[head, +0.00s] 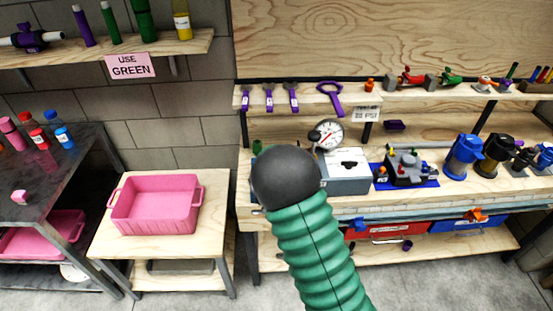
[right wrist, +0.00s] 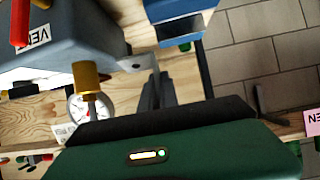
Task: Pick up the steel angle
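In the right wrist view, the dark fingers of my right gripper (right wrist: 156,92) stick out past the black and green housing, close to the wooden bench. My left gripper is out of view.
A grey box (head: 345,182) with a pressure gauge (head: 328,134) stands beside my right arm; the gauge (right wrist: 90,107) is near the gripper in the wrist view. A pink bin (head: 155,212) sits on a low table at left.

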